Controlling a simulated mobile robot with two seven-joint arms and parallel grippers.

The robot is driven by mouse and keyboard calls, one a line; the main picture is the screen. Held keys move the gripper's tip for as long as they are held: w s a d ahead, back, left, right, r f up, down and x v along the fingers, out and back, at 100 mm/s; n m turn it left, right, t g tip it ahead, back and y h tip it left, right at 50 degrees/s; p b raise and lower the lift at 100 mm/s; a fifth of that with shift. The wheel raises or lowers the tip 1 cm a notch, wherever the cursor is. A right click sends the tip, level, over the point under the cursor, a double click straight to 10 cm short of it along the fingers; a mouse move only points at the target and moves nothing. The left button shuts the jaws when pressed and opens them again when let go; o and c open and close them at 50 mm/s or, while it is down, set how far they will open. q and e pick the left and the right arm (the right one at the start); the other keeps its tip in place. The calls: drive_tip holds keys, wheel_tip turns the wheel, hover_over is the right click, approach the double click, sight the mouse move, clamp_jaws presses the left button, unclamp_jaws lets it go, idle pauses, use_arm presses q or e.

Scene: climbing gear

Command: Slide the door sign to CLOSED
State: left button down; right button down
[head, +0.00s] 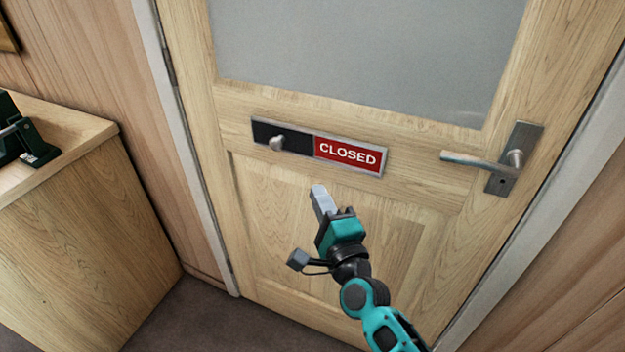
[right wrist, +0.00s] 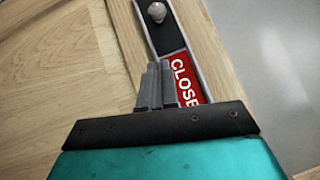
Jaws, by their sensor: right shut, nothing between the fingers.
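The door sign (head: 350,170) is a long metal-framed plate on the wooden door. Its right half shows red with white CLOSED lettering. Its left half is covered by a black slider (head: 300,140) with a round metal knob (head: 276,143). In the right wrist view the knob (right wrist: 157,12) is at the top and the red panel (right wrist: 186,82) is partly hidden behind my fingers. My right gripper (head: 319,190) is shut and empty, below the sign in the head view and apart from the knob. My left gripper is not in view.
The door has a frosted glass pane (head: 360,50) above the sign and a lever handle (head: 480,162) at right. A wooden counter (head: 75,225) with a dark green device (head: 32,140) on it stands at left. The floor before the door looks clear.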

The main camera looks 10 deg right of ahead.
drive_tip(key=shift+v, duration=0.85)
drive_tip(key=s+d+f+n+g, duration=0.4)
drive_tip(key=s+f+n, duration=0.4)
drive_tip(key=s+n, duration=0.1)
drive_tip(key=s+d+f+n+g+h, duration=0.1)
drive_tip(key=s+d+f+n+g, duration=0.3)
drive_tip(key=s+f+n, duration=0.4)
drive_tip(key=s+n, duration=0.1)
drive_tip(key=n, duration=0.2)
drive_tip(key=shift+s+f+g+p, duration=0.25)
drive_tip(key=shift+f+g+p, duration=0.05)
drive_tip(key=shift+a, duration=0.15)
